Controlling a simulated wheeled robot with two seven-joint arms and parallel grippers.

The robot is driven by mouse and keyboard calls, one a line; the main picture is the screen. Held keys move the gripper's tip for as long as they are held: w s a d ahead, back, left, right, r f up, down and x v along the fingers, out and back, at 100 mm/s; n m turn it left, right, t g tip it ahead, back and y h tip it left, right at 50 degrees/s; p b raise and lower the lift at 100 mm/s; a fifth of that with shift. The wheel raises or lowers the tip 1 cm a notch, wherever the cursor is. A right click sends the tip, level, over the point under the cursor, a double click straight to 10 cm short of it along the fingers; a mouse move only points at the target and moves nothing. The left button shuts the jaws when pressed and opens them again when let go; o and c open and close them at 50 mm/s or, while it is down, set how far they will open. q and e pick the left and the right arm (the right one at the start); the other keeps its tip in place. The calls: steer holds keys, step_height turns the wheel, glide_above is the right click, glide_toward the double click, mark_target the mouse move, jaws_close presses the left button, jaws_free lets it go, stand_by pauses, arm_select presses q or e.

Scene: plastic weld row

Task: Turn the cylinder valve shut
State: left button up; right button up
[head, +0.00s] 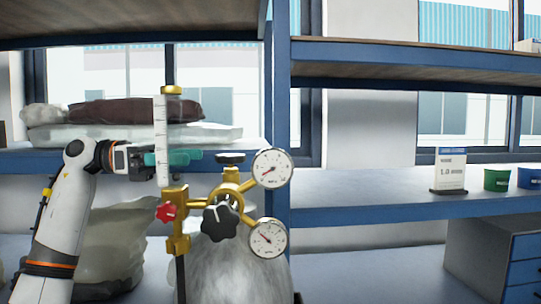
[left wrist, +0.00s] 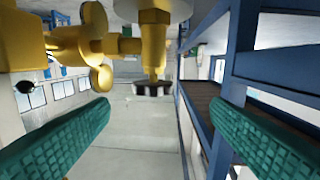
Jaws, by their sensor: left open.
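The cylinder valve's black handwheel (head: 231,158) sits on top of the brass valve body (head: 231,188), above the grey cylinder (head: 232,268). My left gripper (head: 194,156) is open and empty, level with the handwheel and just left of it. Its teal fingers pass behind the clear flow tube and point toward the wheel. In the left wrist view, a dark ridged wheel (left wrist: 153,89) on a brass stem shows in the gap between the open fingertips (left wrist: 160,106), apart from both. My right gripper is not in view.
The flow tube (head: 161,140) with its red knob (head: 167,212) stands close to my left gripper. Two gauges (head: 272,168) (head: 268,238) and a black regulator knob (head: 220,217) crowd the valve. A blue shelf post (head: 278,110) rises behind. Bags (head: 130,133) lie on the left shelf.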

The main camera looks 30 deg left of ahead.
mark_target(240, 155)
arm_select(q)
steer(key=d, duration=0.1)
steer(key=w+d+p, duration=0.1)
steer(key=d, duration=0.3)
steer(key=shift+w+d+r+p, duration=0.15)
steer(key=shift+d+r+p, duration=0.1)
steer(key=shift+r+p, duration=0.1)
steer(key=x, duration=0.2)
steer(key=p+x, duration=0.1)
steer(key=x, duration=0.1)
steer(key=shift+w+d+f, duration=0.1)
steer(key=shift+w+f, duration=0.05)
steer(key=shift+w, duration=0.35)
steer(key=shift+d, duration=0.4)
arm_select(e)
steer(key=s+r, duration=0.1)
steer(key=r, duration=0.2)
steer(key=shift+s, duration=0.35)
arm_select(q)
steer(key=shift+w+d, duration=0.1)
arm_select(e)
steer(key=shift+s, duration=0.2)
